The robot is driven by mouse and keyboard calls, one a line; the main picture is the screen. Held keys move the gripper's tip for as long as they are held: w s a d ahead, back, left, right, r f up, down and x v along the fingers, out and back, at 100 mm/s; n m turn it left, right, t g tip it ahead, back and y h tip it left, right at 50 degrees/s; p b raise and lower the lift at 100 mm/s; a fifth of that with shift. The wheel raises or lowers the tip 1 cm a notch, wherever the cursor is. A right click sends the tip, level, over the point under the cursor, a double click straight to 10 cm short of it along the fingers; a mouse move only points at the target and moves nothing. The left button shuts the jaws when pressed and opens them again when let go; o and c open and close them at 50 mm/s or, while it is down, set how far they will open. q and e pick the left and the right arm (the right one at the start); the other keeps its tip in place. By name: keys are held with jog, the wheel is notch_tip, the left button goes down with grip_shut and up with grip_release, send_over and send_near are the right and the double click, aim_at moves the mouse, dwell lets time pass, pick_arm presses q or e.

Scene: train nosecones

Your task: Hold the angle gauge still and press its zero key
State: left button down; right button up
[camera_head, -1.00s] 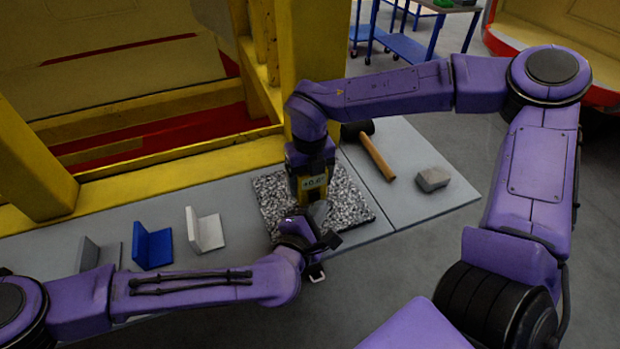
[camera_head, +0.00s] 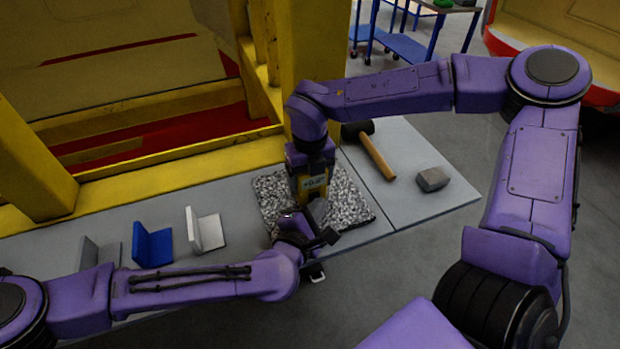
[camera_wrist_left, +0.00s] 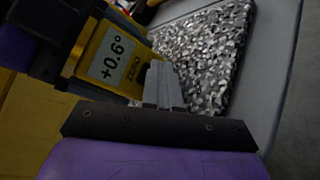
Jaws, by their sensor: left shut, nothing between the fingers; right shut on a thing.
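The angle gauge (camera_head: 313,187) is a yellow block with a lit display. In the left wrist view the gauge (camera_wrist_left: 88,72) reads +0.6°, with a word that looks like ZERO near its lower right edge. My right gripper (camera_head: 311,172) is shut on the gauge from above, over the speckled mat; its fingers are mostly hidden. My left gripper (camera_head: 317,209) is shut and empty in front of the gauge. In the left wrist view its fingertips (camera_wrist_left: 158,66) are close beside the ZERO marking; I cannot tell whether they touch it.
The speckled grey mat (camera_head: 270,192) lies on the grey bench (camera_head: 418,205) beside a yellow post. A mallet (camera_head: 377,155) and a grey block (camera_head: 432,179) lie to the right. White (camera_head: 204,230), blue (camera_head: 152,246) and grey (camera_head: 99,254) angle pieces stand to the left.

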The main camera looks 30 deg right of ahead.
dwell(0.5)
pick_arm(q)
jog(key=shift+s+a, duration=0.15)
jog(key=shift+s, duration=0.25)
jog(key=shift+s+a, duration=0.25)
jog(key=shift+s, duration=0.75)
jog(key=shift+s+a, duration=0.2)
jog(key=shift+s, duration=0.75)
jog(key=shift+s+a, duration=0.25)
jog(key=shift+s, duration=0.75)
pick_arm(e)
jog(key=o, duration=0.8)
